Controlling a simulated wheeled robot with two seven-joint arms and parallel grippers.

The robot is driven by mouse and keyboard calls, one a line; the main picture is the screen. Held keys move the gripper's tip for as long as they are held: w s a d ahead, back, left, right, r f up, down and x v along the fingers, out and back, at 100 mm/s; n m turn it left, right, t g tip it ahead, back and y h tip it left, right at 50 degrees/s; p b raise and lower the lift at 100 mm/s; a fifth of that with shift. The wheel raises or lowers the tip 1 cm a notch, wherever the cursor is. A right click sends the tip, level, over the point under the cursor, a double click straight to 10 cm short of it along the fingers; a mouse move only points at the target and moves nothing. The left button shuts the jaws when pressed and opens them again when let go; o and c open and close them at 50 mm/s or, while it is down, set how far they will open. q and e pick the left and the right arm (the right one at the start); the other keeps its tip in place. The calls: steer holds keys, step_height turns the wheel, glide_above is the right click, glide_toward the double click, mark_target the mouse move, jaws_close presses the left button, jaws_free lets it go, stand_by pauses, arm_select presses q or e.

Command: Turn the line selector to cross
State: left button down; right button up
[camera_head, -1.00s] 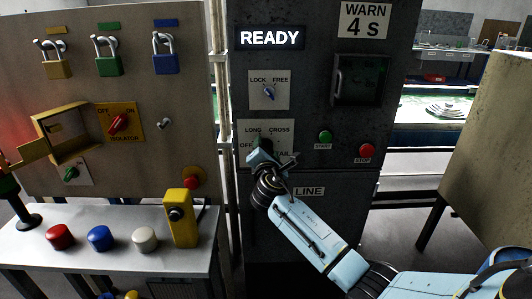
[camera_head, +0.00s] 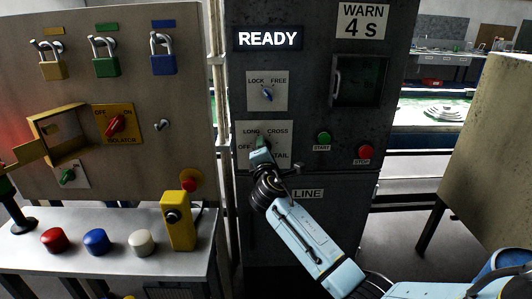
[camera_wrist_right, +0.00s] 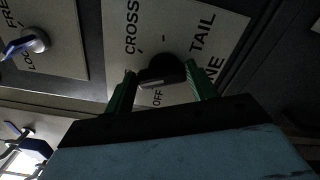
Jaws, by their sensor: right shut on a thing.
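The line selector plate (camera_head: 283,142) sits low on the dark cabinet, with LONG, CROSS, OFF and TAIL labels showing. My right gripper (camera_head: 262,146) is at the selector, covering its knob in the head view. In the right wrist view, the round black knob (camera_wrist_right: 160,70) lies between the two green fingers of my right gripper (camera_wrist_right: 162,86), which is shut on it. CROSS shows at upper left and TAIL at upper right there. I cannot tell which label the knob points to. My left gripper is not in view.
The LOCK/FREE selector (camera_head: 267,94) is just above. Green start (camera_head: 324,138) and red stop (camera_head: 364,152) buttons are to the right. The sign (camera_head: 269,38) reads READY. A padlock panel (camera_head: 190,85) and push-button bench (camera_head: 120,230) stand left.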

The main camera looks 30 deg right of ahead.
steer(key=o, duration=1)
steer(key=v, duration=1.3)
steer(key=shift+s, duration=0.2)
